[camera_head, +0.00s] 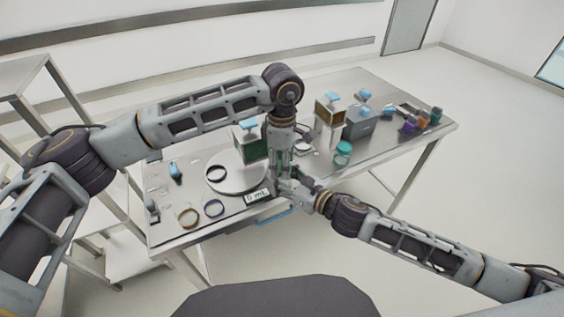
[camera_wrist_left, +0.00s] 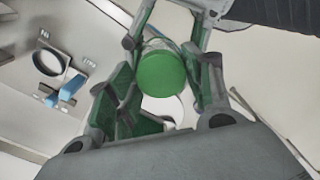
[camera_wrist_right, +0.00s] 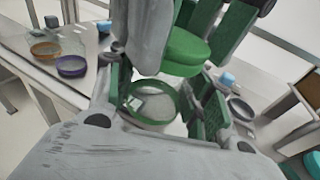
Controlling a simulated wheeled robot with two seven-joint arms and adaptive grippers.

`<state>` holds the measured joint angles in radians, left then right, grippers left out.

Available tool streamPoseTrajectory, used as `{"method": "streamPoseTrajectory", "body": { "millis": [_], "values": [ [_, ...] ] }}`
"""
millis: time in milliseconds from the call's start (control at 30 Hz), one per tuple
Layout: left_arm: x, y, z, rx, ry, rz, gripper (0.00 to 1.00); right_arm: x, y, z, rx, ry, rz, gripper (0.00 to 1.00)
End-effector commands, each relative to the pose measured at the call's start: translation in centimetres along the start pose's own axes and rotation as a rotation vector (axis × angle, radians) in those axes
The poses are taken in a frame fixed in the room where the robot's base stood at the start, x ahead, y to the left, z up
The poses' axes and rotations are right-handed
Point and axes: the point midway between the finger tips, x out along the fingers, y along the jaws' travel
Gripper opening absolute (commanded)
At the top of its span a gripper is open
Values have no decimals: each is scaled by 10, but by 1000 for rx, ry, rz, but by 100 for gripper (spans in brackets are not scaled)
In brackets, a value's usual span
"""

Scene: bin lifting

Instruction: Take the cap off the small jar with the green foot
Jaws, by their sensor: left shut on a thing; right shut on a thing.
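A green round cap (camera_wrist_right: 187,50) shows between the fingers of my left gripper (camera_wrist_left: 168,80), and its top fills the gap in the left wrist view (camera_wrist_left: 162,75). Both fingers are shut on it from above. Below it, the small clear jar's green foot (camera_wrist_right: 150,121) shows as a ring between the green pads of my right gripper (camera_wrist_right: 168,100), which is shut on the jar from the side. I cannot tell whether the cap touches the jar's glass. In the head view the grippers meet above the table's front edge, the left (camera_head: 282,165) over the right (camera_head: 287,186), largely hiding jar and cap.
Boxes with blue tops stand behind. The floor in front is clear.

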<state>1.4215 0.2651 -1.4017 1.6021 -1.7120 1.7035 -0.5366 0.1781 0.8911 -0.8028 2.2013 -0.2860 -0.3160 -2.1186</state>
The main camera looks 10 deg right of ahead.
Motion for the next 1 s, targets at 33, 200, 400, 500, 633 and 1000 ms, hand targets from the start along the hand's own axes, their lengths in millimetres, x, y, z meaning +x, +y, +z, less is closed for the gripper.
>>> {"method": "streamPoseTrajectory", "body": {
  "millis": [33,200,400,500,633,1000],
  "values": [
    [0,0,0,1,0,-1,23,0,-1,-1,0,2,-2,8],
    [0,0,0,1,0,-1,22,0,-1,-1,0,2,-2,8],
    [0,0,0,1,0,-1,22,0,-1,-1,0,3,-3,8],
    [0,0,0,1,0,-1,22,0,-1,-1,0,3,-3,8],
    [-2,0,0,1,0,0,22,0,-1,-1,0,3,-3,8],
    [-10,0,0,1,0,0,22,0,-1,-1,0,3,-3,8]
  ]
}}
